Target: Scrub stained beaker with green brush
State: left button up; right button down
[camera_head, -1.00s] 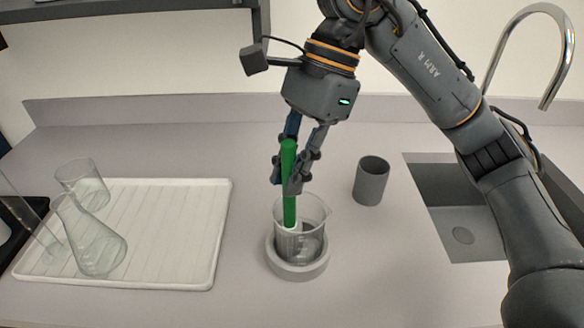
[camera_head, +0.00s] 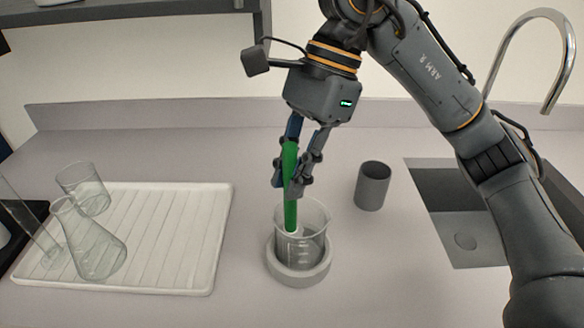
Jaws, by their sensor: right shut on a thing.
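The green brush (camera_head: 290,213) stands nearly upright with its lower end inside the clear glass beaker (camera_head: 314,240). My right gripper (camera_head: 289,186) is shut on the brush's green handle, above the beaker's rim. The brush's white lower part shows faintly through the glass. The beaker stands in a round grey holder (camera_head: 298,278) on the counter. A dark grey patch shows in the beaker's lower part; I cannot tell how much of it is stain. My left gripper is not in view.
A white ribbed drying tray (camera_head: 185,240) at the left bears a conical flask (camera_head: 98,250) and another beaker (camera_head: 84,188). A grey cup (camera_head: 372,186) stands right of the beaker. The sink (camera_head: 460,215) and tap (camera_head: 570,60) are at the right.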

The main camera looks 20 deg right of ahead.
jog(key=shift+f+b, duration=0.35)
jog(key=shift+f, duration=0.3)
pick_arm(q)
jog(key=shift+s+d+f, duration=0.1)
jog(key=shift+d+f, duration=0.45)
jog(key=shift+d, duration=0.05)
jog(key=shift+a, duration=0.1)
pick_arm(e)
jog(key=shift+d, duration=0.15)
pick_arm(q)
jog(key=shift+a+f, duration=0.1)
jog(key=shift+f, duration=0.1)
pick_arm(e)
jog(key=shift+d, duration=0.75)
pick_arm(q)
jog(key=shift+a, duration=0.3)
